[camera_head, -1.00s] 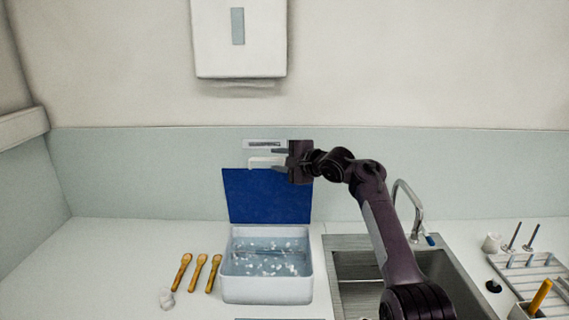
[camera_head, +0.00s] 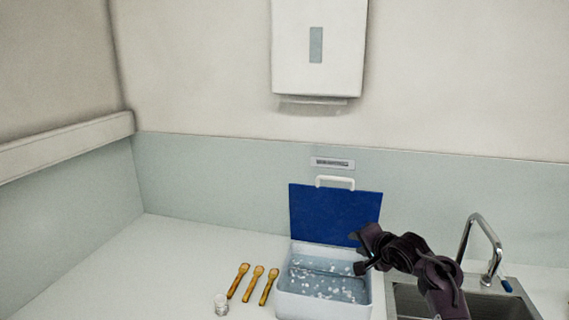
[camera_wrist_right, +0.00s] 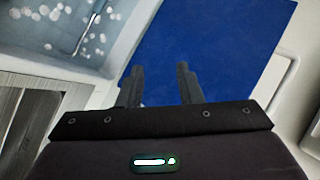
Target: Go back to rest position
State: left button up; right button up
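My right gripper (camera_head: 358,252) is over the right rear part of a white box (camera_head: 318,306), in front of its raised blue lid (camera_head: 335,214). In the right wrist view my right gripper (camera_wrist_right: 160,72) shows two fingers apart with nothing between them, and the blue lid (camera_wrist_right: 215,45) lies behind them. The lid stands upright at the box's back, with a white handle (camera_head: 335,182) on its top edge. The open box holds bluish liquid with white specks. My left gripper is not in view.
Several wooden-handled tools (camera_head: 254,284) and a small clear jar (camera_head: 221,304) lie left of the box. A steel sink (camera_head: 408,298) with a faucet (camera_head: 482,245) is at the right. A dispenser (camera_head: 318,45) hangs on the wall. The counter's left side is clear.

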jog(key=s+f+n, duration=0.1)
jog(key=s+f, duration=0.1)
jog(key=s+f+n+g+h, duration=0.1)
jog(key=s+f, duration=0.2)
jog(key=s+f+n+h, duration=0.1)
jog(key=s+f, duration=0.2)
jog(key=shift+s+a+g, duration=0.1)
jog(key=shift+s+g, duration=0.15)
jog(key=shift+g, duration=0.05)
jog(key=s+a+f+n+g, duration=0.1)
jog(key=s+f+n+g, duration=0.15)
jog(key=s, duration=0.85)
jog(key=s+a+f+n+g+h, duration=0.15)
jog(key=s+n, duration=0.25)
jog(key=s, duration=0.7)
jog(key=s+a+f+n+g, duration=0.1)
jog(key=s+f+n+g, duration=0.15)
jog(key=s, duration=0.85)
jog(key=s+f+g+b, duration=0.1)
jog(key=s+f+b, duration=0.1)
jog(key=f, duration=1.6)
jog(key=s+f+b, duration=0.2)
jog(key=f, duration=1.5)
jog(key=s+d+f+g+b, duration=0.1)
jog(key=s+d+f, duration=0.3)
jog(key=s+f, duration=1.4)
jog(key=shift+f+n+b, duration=0.4)
jog(key=shift+f+b, duration=0.05)
jog(key=shift+b, duration=0.45)
